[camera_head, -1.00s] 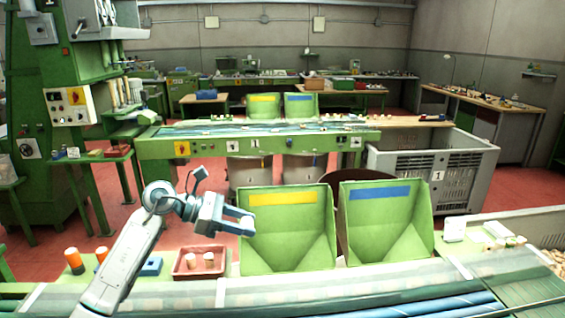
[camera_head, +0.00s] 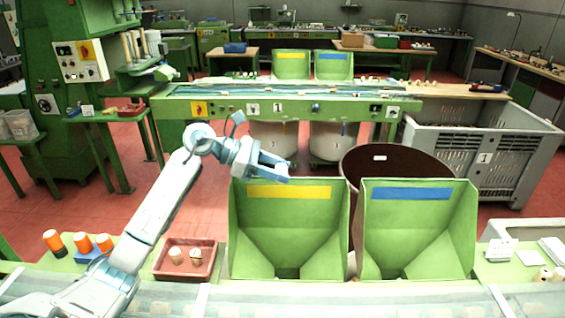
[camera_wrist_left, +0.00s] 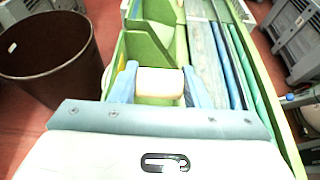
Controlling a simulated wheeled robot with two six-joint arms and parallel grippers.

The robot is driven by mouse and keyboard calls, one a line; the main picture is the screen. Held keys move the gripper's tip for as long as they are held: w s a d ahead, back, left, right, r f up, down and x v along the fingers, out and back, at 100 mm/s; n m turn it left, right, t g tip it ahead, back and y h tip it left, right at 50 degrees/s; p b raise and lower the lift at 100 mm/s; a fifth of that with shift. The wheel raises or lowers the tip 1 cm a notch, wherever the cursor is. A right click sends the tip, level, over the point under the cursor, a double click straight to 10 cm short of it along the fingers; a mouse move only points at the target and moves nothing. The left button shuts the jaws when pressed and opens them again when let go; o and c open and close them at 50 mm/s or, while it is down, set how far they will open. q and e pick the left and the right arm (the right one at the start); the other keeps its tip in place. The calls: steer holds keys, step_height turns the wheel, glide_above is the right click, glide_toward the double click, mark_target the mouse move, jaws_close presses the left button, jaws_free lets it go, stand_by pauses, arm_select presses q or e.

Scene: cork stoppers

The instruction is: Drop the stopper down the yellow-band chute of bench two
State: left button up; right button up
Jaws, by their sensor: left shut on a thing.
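My left gripper (camera_head: 276,170) is in front of the upper back edge of the near yellow-band chute (camera_head: 290,222) in the head view. It is shut on a pale cork stopper (camera_wrist_left: 160,82), which shows between the two blue fingers in the left wrist view. The near yellow-band chute is a green hopper beside a blue-band chute (camera_head: 417,228). Another yellow-band chute (camera_head: 291,68) stands on the far bench (camera_head: 180,108), which bears a 1 sign (camera_head: 250,108). My right gripper is not in view.
A red tray (camera_head: 160,268) with two corks and several orange-topped items (camera_head: 82,243) lie left of the near chutes. A brown bin (camera_head: 395,160) stands behind them. A grey crate (camera_head: 530,150) marked 1 is at the right. The near sign (camera_head: 502,250) is unreadable.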

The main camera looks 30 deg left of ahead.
arm_select(q)
steer(key=shift+s+f, duration=0.15)
steer(key=shift+f, duration=0.35)
steer(key=shift+w+f+b, duration=0.25)
steer(key=shift+f+b, duration=0.15)
steer(key=shift+f, duration=1.7)
steer(key=o, duration=0.8)
steer(key=shift+o, duration=1.1)
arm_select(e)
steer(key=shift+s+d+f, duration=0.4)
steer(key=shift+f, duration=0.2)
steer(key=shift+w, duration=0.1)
